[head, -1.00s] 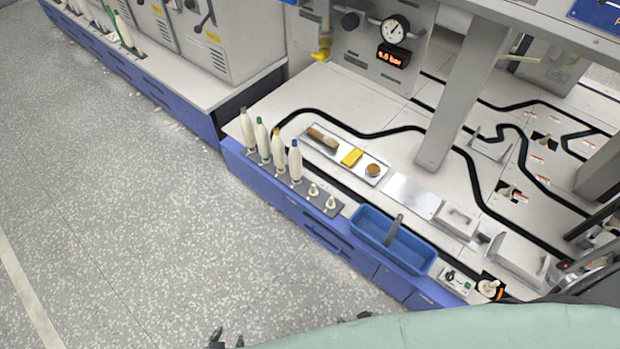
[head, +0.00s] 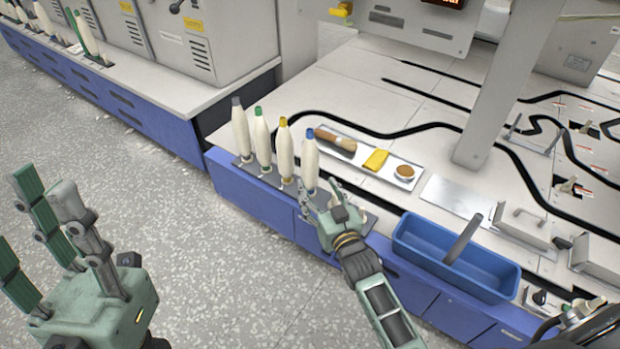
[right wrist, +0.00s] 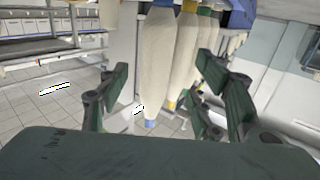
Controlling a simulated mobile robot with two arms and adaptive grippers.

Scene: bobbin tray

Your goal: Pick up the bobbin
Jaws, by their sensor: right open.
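Several tall white bobbins stand upright in a row at the left end of the bench, with grey, green, yellow and blue tips. My right gripper (head: 321,192) is open, close beside the lower part of the blue-tipped bobbin (head: 310,160). In the right wrist view a white bobbin (right wrist: 158,60) with a blue end shows between the spread fingers, with gaps on both sides. The yellow-tipped bobbin (head: 284,155) is just left of it, and the green-tipped bobbin (head: 262,140) and grey-tipped bobbin (head: 241,132) are farther left. My left gripper (head: 32,215) is open and empty over the floor.
A tray (head: 336,131) with a brush (head: 335,139), a yellow cloth (head: 376,160) and a small round tin (head: 404,172) lies behind the bobbins. A blue bin (head: 480,284) stands to the right. The floor at left is clear.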

